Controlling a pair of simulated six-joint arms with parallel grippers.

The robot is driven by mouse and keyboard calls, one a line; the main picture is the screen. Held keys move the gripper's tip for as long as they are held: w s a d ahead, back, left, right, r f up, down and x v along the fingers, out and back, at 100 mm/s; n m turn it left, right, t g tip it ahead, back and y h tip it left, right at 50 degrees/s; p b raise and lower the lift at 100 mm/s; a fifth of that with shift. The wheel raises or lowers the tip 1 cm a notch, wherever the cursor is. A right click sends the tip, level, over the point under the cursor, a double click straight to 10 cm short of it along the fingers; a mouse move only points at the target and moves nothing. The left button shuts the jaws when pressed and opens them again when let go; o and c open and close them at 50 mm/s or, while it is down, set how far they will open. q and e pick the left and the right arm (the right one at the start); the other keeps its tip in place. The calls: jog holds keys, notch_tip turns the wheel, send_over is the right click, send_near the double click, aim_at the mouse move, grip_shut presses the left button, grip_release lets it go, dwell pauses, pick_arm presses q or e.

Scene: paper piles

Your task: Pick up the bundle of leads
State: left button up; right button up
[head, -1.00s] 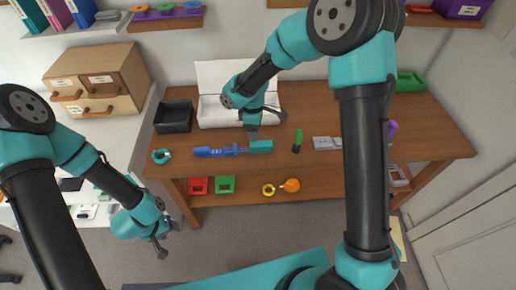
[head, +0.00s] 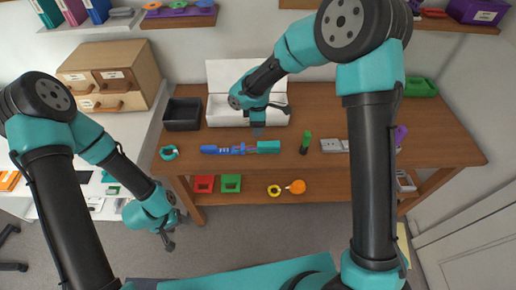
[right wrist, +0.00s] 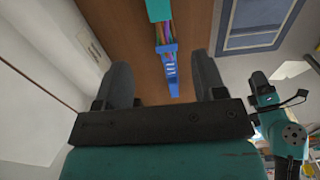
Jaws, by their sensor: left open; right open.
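The bundle of leads (head: 240,149) lies on the wooden table, a thin row of coloured wires with a blue piece at its left end and a teal piece at its right. In the right wrist view its wires (right wrist: 165,32) show red, purple and blue strands, and the blue end appears between my fingers. My right gripper (head: 258,131) is open and empty above the table, just behind the bundle in the head view; its spread fingers also show in the right wrist view (right wrist: 162,75). My left gripper (head: 168,241) hangs in front of the table, open, far from the bundle.
A white open box (head: 247,118) stands behind the bundle, with a black tray (head: 182,116) to its left. A teal ring (head: 168,153) lies left of the bundle. A green upright item (head: 305,143) and a grey item (head: 333,146) are to the right.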

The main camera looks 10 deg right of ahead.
aim_at(258, 144)
notch_tip(258, 144, down, 7)
jog(key=shift+r, duration=0.1)
dwell(0.4)
jog(key=shift+f, duration=2.6)
jog(key=shift+c, duration=0.3)
jog(key=c, duration=1)
